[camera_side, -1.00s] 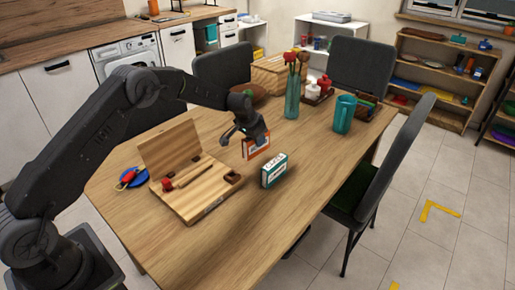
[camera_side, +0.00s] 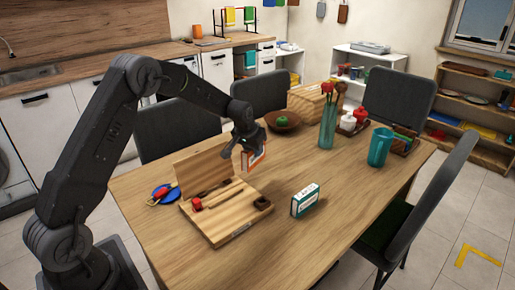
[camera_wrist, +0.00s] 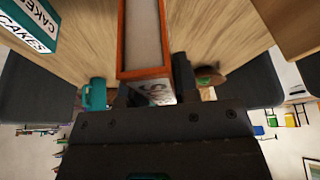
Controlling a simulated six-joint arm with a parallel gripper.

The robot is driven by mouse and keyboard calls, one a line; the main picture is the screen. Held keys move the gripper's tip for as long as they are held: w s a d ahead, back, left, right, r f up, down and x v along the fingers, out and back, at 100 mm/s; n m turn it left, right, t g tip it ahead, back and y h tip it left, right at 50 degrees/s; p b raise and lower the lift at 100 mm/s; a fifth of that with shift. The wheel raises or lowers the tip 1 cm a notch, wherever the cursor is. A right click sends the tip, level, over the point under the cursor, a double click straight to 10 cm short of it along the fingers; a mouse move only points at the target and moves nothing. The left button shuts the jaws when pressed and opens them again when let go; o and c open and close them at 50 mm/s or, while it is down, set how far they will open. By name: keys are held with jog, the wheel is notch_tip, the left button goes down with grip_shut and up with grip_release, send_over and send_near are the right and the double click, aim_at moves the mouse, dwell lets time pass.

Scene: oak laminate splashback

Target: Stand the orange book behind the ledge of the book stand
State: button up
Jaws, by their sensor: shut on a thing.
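The orange book (camera_side: 254,157) is held upright in my gripper (camera_side: 249,143), clear above the table. In the wrist view the book (camera_wrist: 122,40) shows its orange cover edges and pale pages end-on, between the fingers (camera_wrist: 152,92). The wooden book stand (camera_side: 222,223) lies on the table to the left of and below the book in the side view. Its back board (camera_side: 203,170) leans up at the rear. The ledge is hard to make out.
A teal and white box (camera_side: 305,200) stands right of the stand; its lettering shows in the wrist view (camera_wrist: 28,30). A vase (camera_side: 327,132), teal jug (camera_side: 380,148) and bowl (camera_side: 282,122) stand farther back. The front table is clear.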

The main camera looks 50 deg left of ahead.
jog(key=n, duration=0.2)
jog(key=s+n+g+y, duration=0.1)
jog(key=n, duration=0.1)
jog(key=s+n+y, duration=0.1)
jog(key=n, duration=0.1)
jog(key=shift+s, duration=0.15)
jog(key=s+a+r+n+g+h, duration=0.15)
jog(key=s+n+g, duration=0.3)
jog(key=n, duration=0.85)
jog(key=s+a+r+n+g+h, duration=0.15)
jog(key=s+n+g, duration=0.35)
jog(key=n, duration=0.9)
jog(key=shift+t, duration=0.85)
jog(key=shift+s+d+f, duration=0.1)
jog(key=shift+s+f, duration=0.05)
jog(key=shift+f, duration=2.4)
jog(key=shift+s+f, duration=0.15)
jog(key=shift+f, duration=2.4)
jog(key=shift+f, duration=0.55)
jog(key=o, duration=1.1)
jog(key=shift+r, duration=4)
